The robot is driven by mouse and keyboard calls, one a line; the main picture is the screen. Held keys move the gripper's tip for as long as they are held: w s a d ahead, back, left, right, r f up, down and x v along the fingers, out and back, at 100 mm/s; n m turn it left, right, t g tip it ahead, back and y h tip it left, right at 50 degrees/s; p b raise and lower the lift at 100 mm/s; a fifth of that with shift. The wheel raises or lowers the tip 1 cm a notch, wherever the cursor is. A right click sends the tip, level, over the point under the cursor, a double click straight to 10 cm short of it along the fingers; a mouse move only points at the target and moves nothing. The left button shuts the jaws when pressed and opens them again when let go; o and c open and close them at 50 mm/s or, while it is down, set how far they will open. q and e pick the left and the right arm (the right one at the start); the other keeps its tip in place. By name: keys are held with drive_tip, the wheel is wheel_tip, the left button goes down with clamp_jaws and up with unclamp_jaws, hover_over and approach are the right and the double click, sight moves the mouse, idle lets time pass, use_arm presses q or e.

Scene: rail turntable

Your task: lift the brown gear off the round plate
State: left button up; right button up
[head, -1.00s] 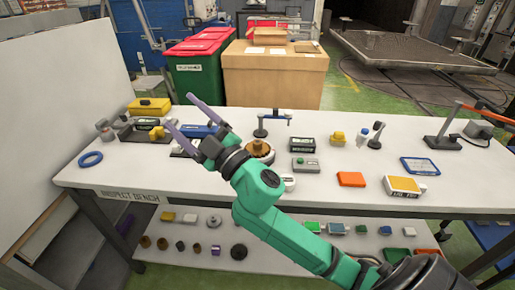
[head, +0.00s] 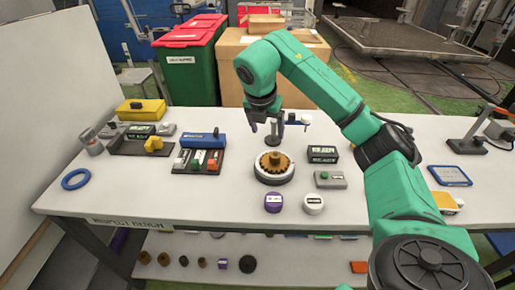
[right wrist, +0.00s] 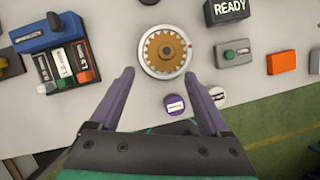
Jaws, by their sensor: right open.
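The brown gear (head: 275,160) lies on the round plate (head: 274,178), a white disc on a dark base near the middle of the bench. In the right wrist view the gear (right wrist: 165,51) sits inside the pale rim of the plate (right wrist: 145,65). My right gripper (head: 264,128) hangs above and behind the plate in the head view. In the right wrist view its two purple fingers (right wrist: 165,88) are wide apart and empty, with the gear beyond their tips. The gear is not between the fingers. My left gripper is in neither view.
A black "READY" box (head: 323,154) and a grey button box (head: 330,180) stand right of the plate. Purple (head: 272,203) and white (head: 314,204) round pieces stand in front. A switch panel (head: 199,160) is at left. A small stand (head: 272,128) rises behind the plate.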

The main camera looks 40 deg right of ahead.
drive_tip(key=w+f, duration=0.2)
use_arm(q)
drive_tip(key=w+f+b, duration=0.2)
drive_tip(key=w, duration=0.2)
use_arm(e)
drive_tip(key=p, duration=0.2)
approach(275, 154)
drive_tip(key=s+f, duration=0.1)
drive_tip(key=f, duration=0.1)
drive_tip(key=shift+w+d+f+p, duration=0.35)
drive_tip(key=shift+d+f, duration=0.15)
drive_tip(key=shift+d, duration=0.05)
drive_tip(key=p+x, duration=0.1)
drive_tip(key=x, duration=0.1)
drive_tip(key=w+p+x, duration=0.1)
drive_tip(key=x, duration=0.2)
drive_tip(key=shift+a+r, duration=0.1)
drive_tip(key=shift+f, duration=0.3)
drive_tip(key=shift+s+d, duration=0.15)
drive_tip(key=shift+d, duration=0.05)
drive_tip(key=c, duration=0.9)
drive_tip(key=shift+a, duration=0.1)
clamp_jaws()
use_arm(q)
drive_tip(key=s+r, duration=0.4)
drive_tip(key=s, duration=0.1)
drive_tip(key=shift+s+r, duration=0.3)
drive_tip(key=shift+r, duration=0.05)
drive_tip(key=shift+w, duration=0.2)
